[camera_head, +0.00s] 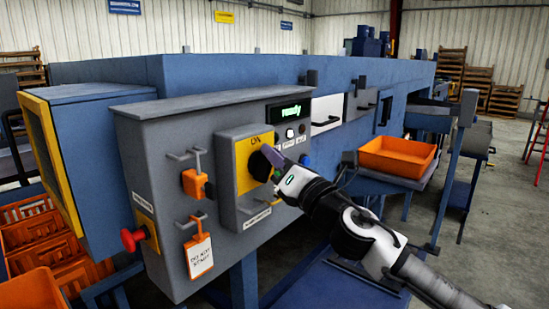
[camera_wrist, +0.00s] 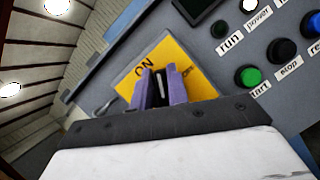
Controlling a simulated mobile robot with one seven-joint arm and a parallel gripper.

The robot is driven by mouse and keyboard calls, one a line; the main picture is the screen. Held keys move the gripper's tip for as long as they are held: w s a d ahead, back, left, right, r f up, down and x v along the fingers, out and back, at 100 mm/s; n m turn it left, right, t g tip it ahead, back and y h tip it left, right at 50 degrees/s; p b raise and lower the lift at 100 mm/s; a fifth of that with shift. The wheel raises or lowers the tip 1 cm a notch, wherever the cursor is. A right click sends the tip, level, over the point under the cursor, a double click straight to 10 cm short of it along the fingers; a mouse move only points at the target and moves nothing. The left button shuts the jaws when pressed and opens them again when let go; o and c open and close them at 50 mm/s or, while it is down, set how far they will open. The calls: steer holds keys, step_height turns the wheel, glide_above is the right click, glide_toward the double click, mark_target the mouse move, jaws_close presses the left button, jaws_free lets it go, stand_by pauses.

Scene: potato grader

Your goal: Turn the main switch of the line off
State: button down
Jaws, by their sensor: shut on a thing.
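The main switch is a black rotary handle (camera_head: 260,166) on a yellow plate (camera_head: 243,172) marked ON, on the front of the grey control cabinet (camera_head: 172,127). In the wrist view the yellow plate (camera_wrist: 193,75) shows behind my fingers, with the word ON at its upper left. My gripper (camera_head: 272,158) is at the handle, with its purple fingers (camera_wrist: 163,88) shut on the black handle (camera_wrist: 160,82) between them. Most of the handle is hidden by the fingers. The display (camera_head: 290,112) reads "ready" in green.
An orange padlock (camera_head: 195,184) and a "do not start" tag (camera_head: 199,256) hang left of the switch. A red button (camera_head: 131,239) is on the cabinet's left side. Start (camera_wrist: 251,77) and stop (camera_wrist: 285,49) buttons sit right of the plate. An orange crate (camera_head: 398,156) stands further right.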

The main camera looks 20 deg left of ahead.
steer(key=shift+w+f+m+h+p, duration=0.1)
steer(key=shift+f+m+h+p, duration=0.25)
steer(key=shift+m+h+p, duration=1.3)
steer(key=shift+w+f+m+p, duration=0.1)
steer(key=shift+f+m+p, duration=0.45)
steer(key=shift+m, duration=2.35)
steer(key=shift+w+f+m+h+p, duration=0.15)
steer(key=shift+m+h+p, duration=0.95)
steer(key=shift+m, duration=1.15)
steer(key=c, duration=1.4)
jaws_free()
steer(key=shift+y, duration=0.25)
steer(key=shift+o, duration=0.2)
steer(key=shift+d, duration=0.1)
